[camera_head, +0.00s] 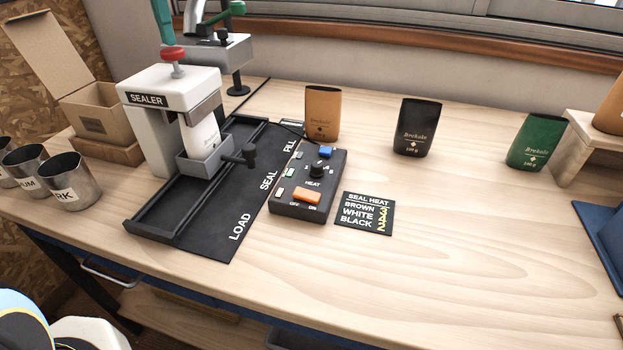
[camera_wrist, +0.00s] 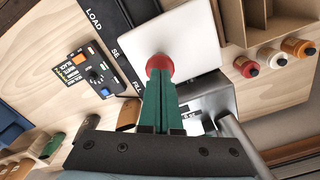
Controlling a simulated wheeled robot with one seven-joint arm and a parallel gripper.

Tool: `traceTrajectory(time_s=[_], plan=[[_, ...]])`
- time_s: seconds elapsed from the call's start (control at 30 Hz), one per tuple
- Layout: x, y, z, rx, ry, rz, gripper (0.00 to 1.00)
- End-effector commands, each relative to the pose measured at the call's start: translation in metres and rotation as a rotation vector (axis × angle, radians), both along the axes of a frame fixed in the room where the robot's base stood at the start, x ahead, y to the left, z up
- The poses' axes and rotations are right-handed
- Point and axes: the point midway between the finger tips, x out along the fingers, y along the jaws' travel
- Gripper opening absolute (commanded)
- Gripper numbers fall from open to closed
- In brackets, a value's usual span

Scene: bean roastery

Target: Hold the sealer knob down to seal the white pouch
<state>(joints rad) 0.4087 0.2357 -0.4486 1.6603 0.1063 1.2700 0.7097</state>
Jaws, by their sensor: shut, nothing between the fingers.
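The white sealer (camera_head: 160,90) stands at the left of the bench, with a red knob (camera_head: 173,53) on a short stem on top. The white pouch (camera_head: 203,133) stands upright in a grey carriage (camera_head: 208,160) below the sealer's head; its upper end is hidden by the head. My gripper (camera_head: 167,43) is shut, its teal fingers pointing down at the red knob. In the wrist view the shut fingertips (camera_wrist: 159,80) meet or overlap the knob (camera_wrist: 159,65); I cannot tell whether they press it. The control box (camera_head: 308,185) has a black heat dial and an orange switch.
A seal heat card (camera_head: 363,213) lies right of the box. Brown (camera_head: 322,112), black (camera_head: 417,127) and green (camera_head: 536,141) pouches stand along the back. Metal cups (camera_head: 68,181) and an open carton (camera_head: 90,80) are at the left. The bench's front right is clear.

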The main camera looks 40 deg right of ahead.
Motion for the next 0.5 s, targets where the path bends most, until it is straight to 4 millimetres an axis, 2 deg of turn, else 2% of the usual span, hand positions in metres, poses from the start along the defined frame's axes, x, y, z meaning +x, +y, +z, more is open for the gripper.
traceTrajectory(time_s=[0.5], plan=[[0.0, 0.0, -0.016, 0.0, 0.0, 0.0, 0.0]])
